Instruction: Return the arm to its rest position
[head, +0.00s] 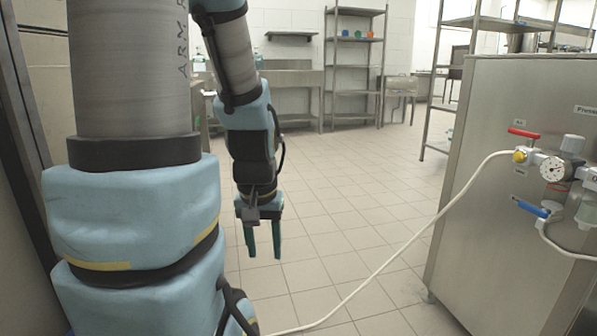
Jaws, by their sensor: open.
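My gripper (262,240) hangs below my arm in the left-middle of the head view, its two green fingers pointing down. The fingers stand apart with floor tiles visible between them, and nothing is held. My arm comes down from the top of the picture with its wrist bent downward. The gripper is over open floor, well left of the steel cabinet (510,170), and touches nothing that I can see.
The steel cabinet carries a red handle (523,133), a blue handle (532,208) and a pressure gauge (554,170). A white hose (408,240) runs from it across the floor. Steel shelves (356,60) stand at the back. The tiled floor (350,200) between is clear.

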